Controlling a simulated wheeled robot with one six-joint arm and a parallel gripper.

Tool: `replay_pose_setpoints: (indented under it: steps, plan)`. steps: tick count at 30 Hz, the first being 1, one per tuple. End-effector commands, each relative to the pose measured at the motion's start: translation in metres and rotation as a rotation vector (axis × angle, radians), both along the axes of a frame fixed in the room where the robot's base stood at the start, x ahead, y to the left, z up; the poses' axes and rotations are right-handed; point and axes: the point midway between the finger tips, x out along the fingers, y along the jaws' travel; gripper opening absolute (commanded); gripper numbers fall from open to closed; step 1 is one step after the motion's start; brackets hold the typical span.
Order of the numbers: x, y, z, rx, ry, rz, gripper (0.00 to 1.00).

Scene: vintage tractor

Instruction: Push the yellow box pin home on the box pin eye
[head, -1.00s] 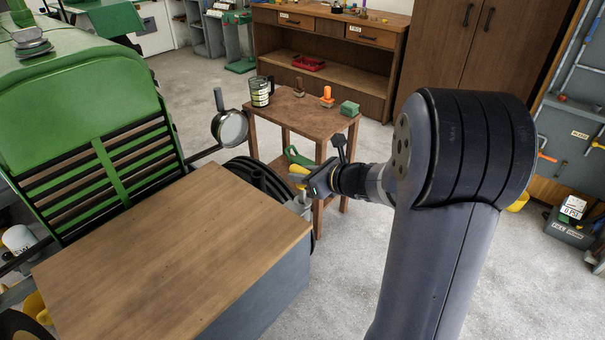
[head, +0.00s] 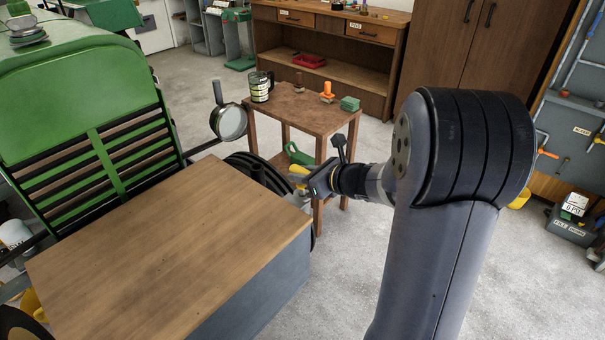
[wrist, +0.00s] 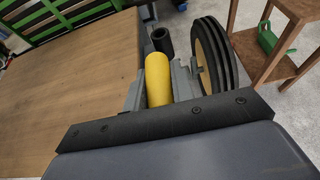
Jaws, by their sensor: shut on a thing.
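The yellow box pin (wrist: 158,80) lies between the two grey fingers of my gripper (wrist: 158,72) in the wrist view. My gripper is shut on it. A dark round tube end (wrist: 162,40), which looks like the box pin eye, is just beyond the pin's far end. I cannot tell whether the pin's tip is inside it or only close to it. In the head view, my gripper (head: 310,180) is beside the right rear corner of the wooden-topped box, with the yellow pin (head: 299,171) at its tip.
The wooden-topped box (head: 170,250) is left of my gripper. A black-tyred wheel (wrist: 212,60) stands close to the right of the fingers. A small wooden table (head: 300,112) with several items stands behind. The green tractor (head: 80,90) is at the left.

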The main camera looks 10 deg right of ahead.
Motion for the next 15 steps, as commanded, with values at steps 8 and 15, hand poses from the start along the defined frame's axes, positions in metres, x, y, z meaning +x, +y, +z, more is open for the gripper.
replay_pose_setpoints:
  steps: [8,15]
  plan:
    - [0.0,0.0,-0.008,0.001,-0.001,0.0,0.0]
    - [0.0,0.0,-0.014,0.001,-0.001,0.0,0.0]
